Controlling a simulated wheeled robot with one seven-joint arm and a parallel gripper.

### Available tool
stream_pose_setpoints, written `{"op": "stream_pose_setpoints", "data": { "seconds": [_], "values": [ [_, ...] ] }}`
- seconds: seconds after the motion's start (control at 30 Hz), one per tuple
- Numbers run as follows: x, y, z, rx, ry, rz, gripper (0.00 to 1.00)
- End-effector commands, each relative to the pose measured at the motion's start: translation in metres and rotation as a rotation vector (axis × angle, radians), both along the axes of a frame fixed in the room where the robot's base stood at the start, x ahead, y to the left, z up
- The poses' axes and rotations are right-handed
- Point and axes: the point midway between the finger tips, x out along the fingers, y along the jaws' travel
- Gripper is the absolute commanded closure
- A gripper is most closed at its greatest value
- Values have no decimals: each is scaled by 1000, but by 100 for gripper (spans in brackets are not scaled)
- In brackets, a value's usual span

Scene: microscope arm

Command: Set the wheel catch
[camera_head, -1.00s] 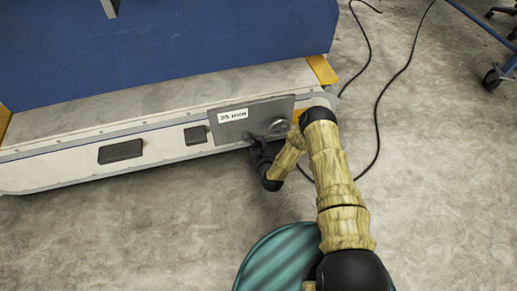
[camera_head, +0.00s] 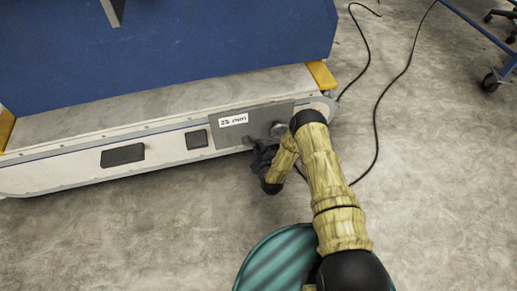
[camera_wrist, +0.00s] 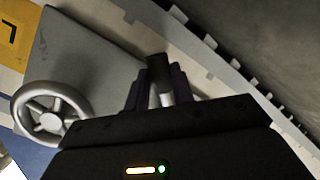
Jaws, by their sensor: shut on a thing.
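A grey handwheel (camera_wrist: 50,115) with spokes sits on a grey panel (camera_wrist: 90,62) at the left of the wrist view. In the head view the wheel (camera_head: 278,129) is partly behind my arm, at the right end of the panel (camera_head: 252,113). To the right of the wheel in the wrist view, a short catch handle (camera_wrist: 159,72) with a dark end stands between my fingers. My gripper (camera_wrist: 158,92) is shut on it. In the head view my gripper (camera_head: 262,155) is dark, at the panel's lower edge, and its grip is hidden.
The panel is on a long pale base (camera_head: 60,165) with two dark plates, below a blue body (camera_head: 170,45). A white label (camera_head: 234,120) is on the panel. Black cables (camera_head: 378,110) lie on the floor at right. The floor in front is mostly open.

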Motion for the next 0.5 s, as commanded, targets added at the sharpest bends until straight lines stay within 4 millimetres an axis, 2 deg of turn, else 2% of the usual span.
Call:
{"op": "stream_pose_setpoints", "data": {
  "seconds": [0.03, 0.5],
  "values": [
    [1, 0, 7, -31, -10, 3, 100],
    [4, -10, 29, -409, -122, 3, 100]
  ]
}}
